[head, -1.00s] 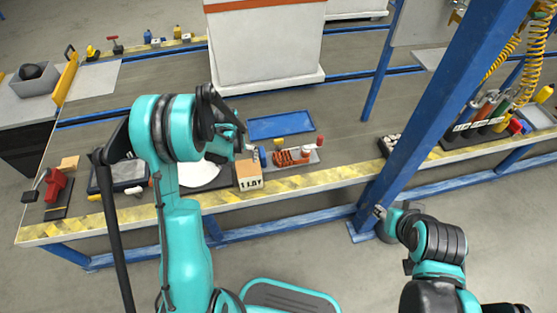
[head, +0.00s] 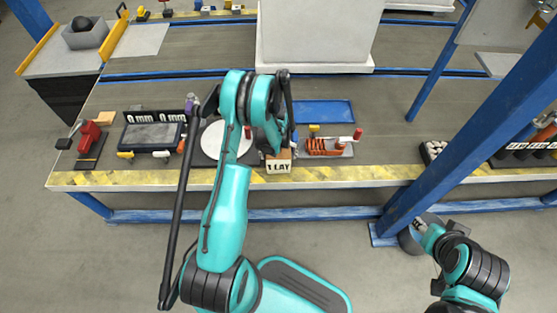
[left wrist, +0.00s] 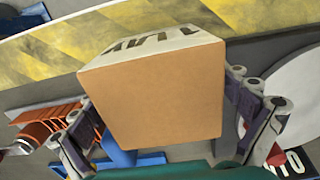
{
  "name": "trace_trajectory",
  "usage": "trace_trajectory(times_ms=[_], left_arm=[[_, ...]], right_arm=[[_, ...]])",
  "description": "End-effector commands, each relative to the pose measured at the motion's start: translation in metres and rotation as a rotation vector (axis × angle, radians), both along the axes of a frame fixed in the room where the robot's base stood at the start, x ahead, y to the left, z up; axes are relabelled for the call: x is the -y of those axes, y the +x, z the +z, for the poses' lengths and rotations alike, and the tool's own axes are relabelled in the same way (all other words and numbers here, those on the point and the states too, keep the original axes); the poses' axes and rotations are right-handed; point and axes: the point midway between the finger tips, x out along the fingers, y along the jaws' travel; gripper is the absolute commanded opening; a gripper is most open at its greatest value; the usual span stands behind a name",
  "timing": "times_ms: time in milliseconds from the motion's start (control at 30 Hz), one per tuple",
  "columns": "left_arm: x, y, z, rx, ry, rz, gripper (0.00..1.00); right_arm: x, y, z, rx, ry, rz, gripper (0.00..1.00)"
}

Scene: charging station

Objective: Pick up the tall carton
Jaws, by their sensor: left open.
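The tall carton (head: 279,163) is a tan cardboard box with a white, black-lettered face. It stands at the table's front edge in the head view. In the left wrist view the carton (left wrist: 155,95) fills the middle, its plain tan face toward the camera. My left gripper (head: 274,142) is open at the carton, partly hidden by its own arm. In the wrist view one finger shows on each side of the carton; contact cannot be told. My right gripper (head: 418,226) is low at the right, away from the carton, its jaw state unclear.
A white round plate (head: 212,139) lies left of the carton, and a tray with orange parts (head: 325,147) lies to its right. A blue tray (head: 323,112) lies behind. A blue post (head: 465,130) rises at the right. A large white block (head: 315,40) stands at the back.

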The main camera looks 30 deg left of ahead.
Motion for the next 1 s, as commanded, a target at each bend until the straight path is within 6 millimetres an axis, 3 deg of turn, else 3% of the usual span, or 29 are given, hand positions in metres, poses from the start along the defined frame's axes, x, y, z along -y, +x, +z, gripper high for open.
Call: trace_trajectory(times_ms=[167, 300, 400, 767, 1000], left_arm=[[0.000, 0.000, 0.001, 0.000, 0.000, 0.000, 1.00], [0.000, 0.000, 0.001, 0.000, 0.000, -0.001, 0.63], [0.000, 0.000, 0.001, 0.000, 0.000, -0.001, 0.43], [0.000, 0.000, 0.008, 0.000, 0.000, -0.001, 0.43], [0.000, 0.000, 0.042, 0.000, 0.000, -0.001, 0.43]], right_arm=[[0.000, 0.000, 0.001, 0.000, 0.000, 0.000, 0.40], [0.000, 0.000, 0.001, 0.000, 0.000, 0.000, 0.40], [0.000, 0.000, 0.001, 0.000, 0.000, 0.000, 0.40], [0.000, 0.000, 0.005, 0.000, 0.000, 0.000, 0.40], [0.000, 0.000, 0.024, 0.000, 0.000, 0.000, 0.40]])
